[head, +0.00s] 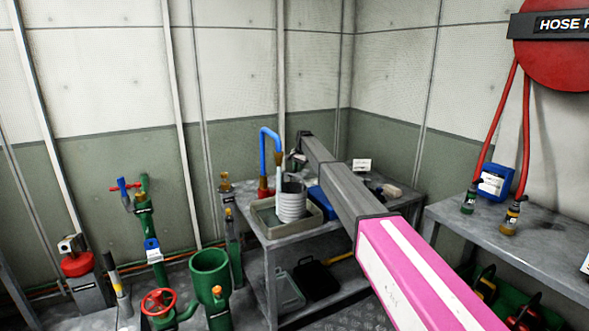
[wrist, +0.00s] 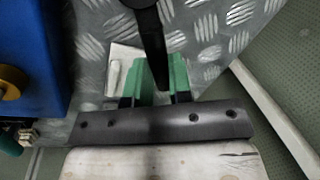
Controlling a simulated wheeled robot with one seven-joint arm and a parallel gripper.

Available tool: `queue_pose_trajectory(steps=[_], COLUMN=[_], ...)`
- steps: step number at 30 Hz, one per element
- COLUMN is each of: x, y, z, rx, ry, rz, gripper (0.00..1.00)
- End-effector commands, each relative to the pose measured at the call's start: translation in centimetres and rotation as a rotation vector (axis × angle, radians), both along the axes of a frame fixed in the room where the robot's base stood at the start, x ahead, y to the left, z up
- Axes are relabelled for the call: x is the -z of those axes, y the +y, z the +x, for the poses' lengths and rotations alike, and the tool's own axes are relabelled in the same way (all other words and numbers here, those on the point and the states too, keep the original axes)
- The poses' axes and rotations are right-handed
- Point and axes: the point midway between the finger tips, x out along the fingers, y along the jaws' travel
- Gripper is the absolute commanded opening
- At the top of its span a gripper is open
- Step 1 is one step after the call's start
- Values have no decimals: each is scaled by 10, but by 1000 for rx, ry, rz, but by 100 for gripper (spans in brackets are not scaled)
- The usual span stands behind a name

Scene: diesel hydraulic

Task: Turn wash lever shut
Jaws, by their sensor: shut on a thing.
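The wash lever (wrist: 150,35) is a black bar that comes down from the top of the wrist view. My gripper (wrist: 165,80) has green fingertips on both sides of the lever's lower end and is shut on it. In the head view my arm reaches over the bench, and its far end is beside the blue spout (head: 264,150). The lever cannot be made out there. A pale blue streak (head: 279,160), like water, runs down from the spout toward a ribbed grey bucket (head: 292,202).
The bucket stands in a shallow tray (head: 267,221) on a metal bench (head: 337,236). In the wrist view a blue body (wrist: 30,60) stands close at left. Green pipework and a red handwheel (head: 158,301) stand at left. Another bench (head: 535,245) is at right.

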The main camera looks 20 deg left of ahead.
Motion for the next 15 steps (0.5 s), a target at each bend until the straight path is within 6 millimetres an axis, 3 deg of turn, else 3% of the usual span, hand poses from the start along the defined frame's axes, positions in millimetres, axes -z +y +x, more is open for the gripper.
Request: queue_pose_trajectory(steps=[15], x=[0], y=[26], z=[3], rx=[-492], ry=[-3], rz=[-1], gripper=[0])
